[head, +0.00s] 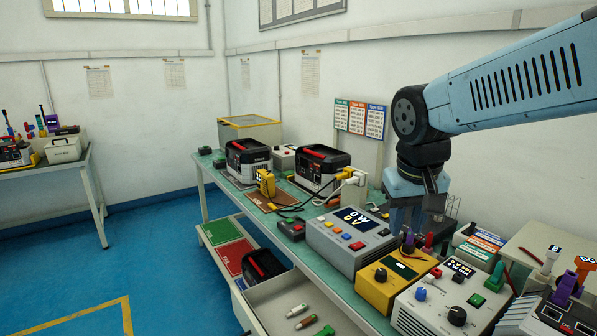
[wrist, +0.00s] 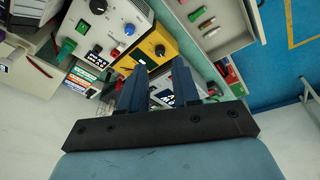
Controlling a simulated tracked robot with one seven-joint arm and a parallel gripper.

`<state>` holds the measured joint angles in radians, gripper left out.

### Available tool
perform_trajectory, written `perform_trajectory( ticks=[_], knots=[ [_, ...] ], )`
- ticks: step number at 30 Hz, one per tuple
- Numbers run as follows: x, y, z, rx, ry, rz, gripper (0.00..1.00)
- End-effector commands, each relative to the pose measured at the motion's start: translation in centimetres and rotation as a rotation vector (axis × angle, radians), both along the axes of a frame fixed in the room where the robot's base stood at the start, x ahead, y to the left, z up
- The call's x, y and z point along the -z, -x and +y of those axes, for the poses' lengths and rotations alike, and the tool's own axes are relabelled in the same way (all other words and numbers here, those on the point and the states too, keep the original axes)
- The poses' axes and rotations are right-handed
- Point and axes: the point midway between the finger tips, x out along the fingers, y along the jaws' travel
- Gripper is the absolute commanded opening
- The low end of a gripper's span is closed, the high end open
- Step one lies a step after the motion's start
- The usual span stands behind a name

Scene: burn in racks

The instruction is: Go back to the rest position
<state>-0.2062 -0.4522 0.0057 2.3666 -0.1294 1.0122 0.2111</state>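My gripper (wrist: 159,66) shows in the wrist view with its two dark fingers apart and nothing between them. In the head view my gripper (head: 428,205) hangs above the back of the bench, near the wall, behind the yellow and grey instruments; its fingertips are small and partly hard to make out there. The green-topped bench (head: 213,175) runs along the right wall beneath it.
A grey instrument (head: 340,245), a yellow instrument (head: 385,285) and a white instrument (head: 440,310) crowd the near bench. Black power units (head: 320,165) stand farther back. An open drawer (head: 270,300) juts into the aisle. Blue floor (head: 150,240) on the left is clear.

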Motion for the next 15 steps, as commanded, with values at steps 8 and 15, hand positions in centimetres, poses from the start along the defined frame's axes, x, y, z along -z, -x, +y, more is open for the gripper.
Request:
perform_trajectory(
  ticks=[8,15],
  knots=[
    [-1.4,4.1,-2.9,0.028,-0.065,-0.162,0.31],
    [-1.7,6.0,-4.0,0.037,-0.082,-0.246,0.31]
  ],
)
